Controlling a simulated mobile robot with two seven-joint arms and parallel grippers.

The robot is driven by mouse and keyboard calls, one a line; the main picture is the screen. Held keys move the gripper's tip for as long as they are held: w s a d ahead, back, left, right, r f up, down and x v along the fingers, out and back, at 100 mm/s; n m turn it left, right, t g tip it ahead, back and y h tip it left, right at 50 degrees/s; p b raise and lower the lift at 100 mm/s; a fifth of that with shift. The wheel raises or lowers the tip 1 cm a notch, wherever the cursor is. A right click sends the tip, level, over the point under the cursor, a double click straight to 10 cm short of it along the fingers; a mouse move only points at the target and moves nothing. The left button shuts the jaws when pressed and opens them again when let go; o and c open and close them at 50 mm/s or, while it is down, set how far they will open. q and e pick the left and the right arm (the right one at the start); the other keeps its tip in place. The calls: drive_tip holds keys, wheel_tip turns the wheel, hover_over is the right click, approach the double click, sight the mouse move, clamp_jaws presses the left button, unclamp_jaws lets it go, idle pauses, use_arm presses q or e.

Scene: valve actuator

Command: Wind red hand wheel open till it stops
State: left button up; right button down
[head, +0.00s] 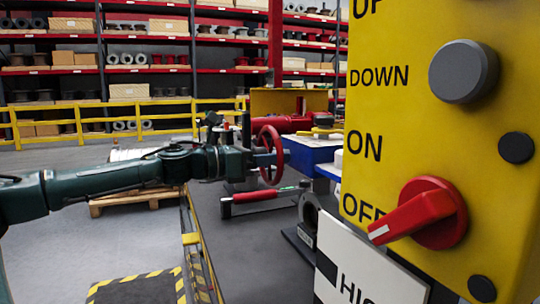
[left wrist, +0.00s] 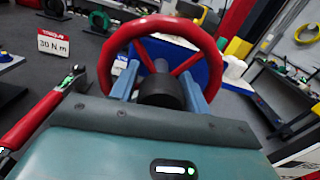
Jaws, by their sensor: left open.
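The red hand wheel (head: 268,130) stands left of centre in the head view, seen nearly edge-on. In the left wrist view the wheel (left wrist: 152,24) faces me, with red spokes and a dark hub (left wrist: 160,92). My left gripper (head: 276,158) reaches it from the left. In the left wrist view its two blue-grey fingers (left wrist: 161,88) are apart, one on each side of the hub, within the rim's outline. I cannot tell whether they touch the hub or spokes. The lower rim is hidden behind the gripper body. My right gripper is not in view.
A yellow control panel (head: 400,150) with a red switch (head: 430,212) fills the right, close to the camera. A red-handled tool (head: 255,197) lies on the dark bench (head: 240,250). A "30 N m" label (left wrist: 54,42) shows at the left wrist view's left.

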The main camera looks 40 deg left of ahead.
use_arm(q)
drive_tip(key=shift+c, duration=0.5)
drive_tip(key=c, duration=0.6)
drive_tip(key=shift+n, duration=0.3)
